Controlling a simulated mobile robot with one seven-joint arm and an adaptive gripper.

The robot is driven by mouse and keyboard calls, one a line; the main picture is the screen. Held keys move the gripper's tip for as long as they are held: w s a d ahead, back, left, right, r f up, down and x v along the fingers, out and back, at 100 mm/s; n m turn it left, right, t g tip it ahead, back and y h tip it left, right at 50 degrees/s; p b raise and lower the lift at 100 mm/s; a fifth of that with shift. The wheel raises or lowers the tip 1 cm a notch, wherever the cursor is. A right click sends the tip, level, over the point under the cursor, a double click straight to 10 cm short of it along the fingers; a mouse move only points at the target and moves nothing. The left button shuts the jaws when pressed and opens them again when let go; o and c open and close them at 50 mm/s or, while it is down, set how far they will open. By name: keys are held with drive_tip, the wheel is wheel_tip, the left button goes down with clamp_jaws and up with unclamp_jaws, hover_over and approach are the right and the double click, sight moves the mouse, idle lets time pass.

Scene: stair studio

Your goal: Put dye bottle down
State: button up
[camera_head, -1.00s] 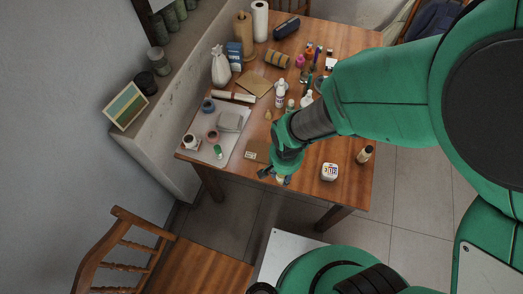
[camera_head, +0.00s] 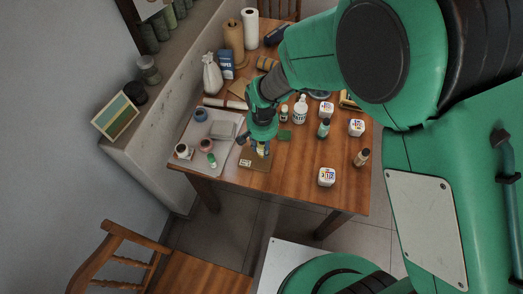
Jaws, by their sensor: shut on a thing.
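My gripper (camera_head: 261,149) points down over the near-left part of the wooden table, shut on a small pale bottle, the dye bottle (camera_head: 262,150). Only a small part of the bottle shows between the fingers; the rest is hidden by my gripper. It is over or at the far part of a flat brown card (camera_head: 254,183) just right of the light grey mat. I cannot tell whether the bottle's base touches the card.
A white bottle (camera_head: 300,113), a teal-capped bottle (camera_head: 323,130), a dark-capped bottle (camera_head: 362,158) and a white labelled jar (camera_head: 327,177) stand right.

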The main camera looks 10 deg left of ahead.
sight(261, 150)
drive_tip(key=shift+w+a, duration=0.3)
drive_tip(key=shift+w, duration=0.2)
drive_tip(key=shift+f+b, duration=0.65)
drive_tip(key=shift+f, duration=1.1)
drive_tip(key=shift+f, duration=0.15)
drive_tip(key=o, duration=1.3)
wheel_tip(261, 150, up, 12)
drive_tip(key=p, duration=0.3)
drive_tip(key=shift+s, duration=0.1)
drive_tip(key=shift+r, duration=0.2)
